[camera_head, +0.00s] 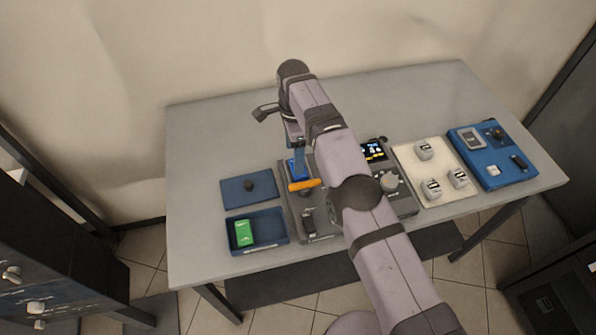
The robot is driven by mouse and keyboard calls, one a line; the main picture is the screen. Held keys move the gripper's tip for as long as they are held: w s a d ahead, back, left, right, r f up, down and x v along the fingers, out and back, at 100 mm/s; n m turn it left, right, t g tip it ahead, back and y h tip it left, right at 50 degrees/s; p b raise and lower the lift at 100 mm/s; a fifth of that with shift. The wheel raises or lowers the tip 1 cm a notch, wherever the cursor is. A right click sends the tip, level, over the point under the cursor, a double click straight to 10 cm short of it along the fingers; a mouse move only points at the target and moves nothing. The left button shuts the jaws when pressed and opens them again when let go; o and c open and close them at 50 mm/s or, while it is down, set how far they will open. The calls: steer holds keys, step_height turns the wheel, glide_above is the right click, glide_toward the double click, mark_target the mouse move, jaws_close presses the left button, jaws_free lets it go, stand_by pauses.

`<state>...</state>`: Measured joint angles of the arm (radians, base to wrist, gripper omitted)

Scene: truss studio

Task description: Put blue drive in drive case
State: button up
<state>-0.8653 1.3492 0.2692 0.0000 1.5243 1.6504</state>
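The blue drive (297,169) shows as a bright blue patch at the left part of the grey device, just behind its orange bar (304,184). My gripper (299,158) points down right over it. My arm and the small scale hide whether the fingers touch the drive or are closed around it. The drive case (270,238) is an open dark blue box at the table's front left. A green drive (244,233) lies in its left part, and its right part looks empty. A blue lid (262,193) with a black knob lies flat behind the case.
The grey device (325,228) stands right of the case, with a small screen (373,150); my arm covers its middle. A cream board (410,157) with white blocks and a blue tray (513,174) lie further right. The back left of the table (215,135) is clear.

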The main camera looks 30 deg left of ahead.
steer(key=shift+f+b, duration=0.3)
steer(key=shift+f, duration=0.45)
steer(key=shift+s+f+p, duration=0.1)
steer(key=shift+f+p, duration=0.85)
steer(key=shift+f, duration=0.85)
steer(key=shift+a, duration=0.1)
steer(key=c, duration=0.9)
steer(key=shift+r, duration=0.1)
steer(key=shift+r+b, duration=0.4)
steer(key=shift+r, duration=0.15)
step_height(320, 180, up, 9)
steer(key=p, duration=0.4)
